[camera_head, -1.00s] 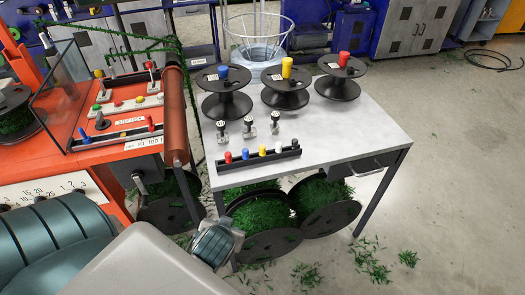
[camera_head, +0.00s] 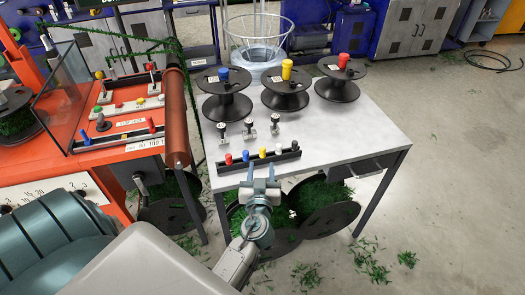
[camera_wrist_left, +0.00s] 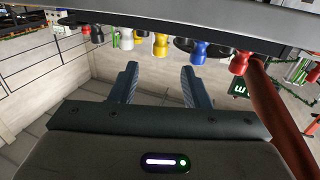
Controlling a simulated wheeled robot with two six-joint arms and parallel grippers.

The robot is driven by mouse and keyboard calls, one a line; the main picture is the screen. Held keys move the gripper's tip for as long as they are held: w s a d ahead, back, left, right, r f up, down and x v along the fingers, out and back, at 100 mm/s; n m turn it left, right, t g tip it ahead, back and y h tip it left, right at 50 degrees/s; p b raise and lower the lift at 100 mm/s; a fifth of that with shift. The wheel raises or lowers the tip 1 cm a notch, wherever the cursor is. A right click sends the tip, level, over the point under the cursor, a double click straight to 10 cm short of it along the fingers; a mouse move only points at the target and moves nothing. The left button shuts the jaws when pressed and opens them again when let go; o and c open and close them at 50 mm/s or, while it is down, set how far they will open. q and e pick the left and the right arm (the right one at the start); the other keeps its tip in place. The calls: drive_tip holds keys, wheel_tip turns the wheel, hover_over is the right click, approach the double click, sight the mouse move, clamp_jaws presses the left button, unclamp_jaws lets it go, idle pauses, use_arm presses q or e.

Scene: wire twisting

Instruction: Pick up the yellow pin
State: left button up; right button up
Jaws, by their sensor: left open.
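The yellow pin (camera_head: 262,152) stands in the middle of a black rack (camera_head: 285,157) at the near edge of a grey table. A red pin (camera_head: 228,158) and blue pin (camera_head: 245,155) are left of it; a white pin (camera_head: 278,149) and black pin (camera_head: 294,145) are right of it. My left gripper (camera_head: 260,177) is open and empty, just in front of the rack and below the yellow pin in the picture. In the left wrist view the yellow pin (camera_wrist_left: 160,45) shows beyond and between the open fingers (camera_wrist_left: 158,80), apart from them. My right gripper is not in view.
Three black spools with a blue, a yellow (camera_head: 287,69) and a red peg stand at the back of the table (camera_head: 375,130). Three small metal pieces (camera_head: 248,129) stand behind the rack. An orange machine (camera_head: 110,150) is at the left. The table's right side is clear.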

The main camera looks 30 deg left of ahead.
sight(262, 153)
use_arm(q)
drive_tip(key=shift+p+x, duration=0.6)
drive_tip(key=shift+x, duration=1.2)
drive_tip(key=p+x, duration=0.2)
drive_tip(key=x, duration=0.2)
drive_tip(key=shift+w+a+f, duration=0.15)
drive_tip(key=shift+w+f, duration=0.05)
drive_tip(key=shift+w+a+f, duration=0.1)
drive_tip(key=shift+w+a, duration=0.05)
drive_tip(key=shift+w, duration=0.1)
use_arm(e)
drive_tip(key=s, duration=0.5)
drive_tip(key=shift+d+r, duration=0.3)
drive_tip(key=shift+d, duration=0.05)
use_arm(q)
drive_tip(key=shift+c, duration=0.2)
clamp_jaws()
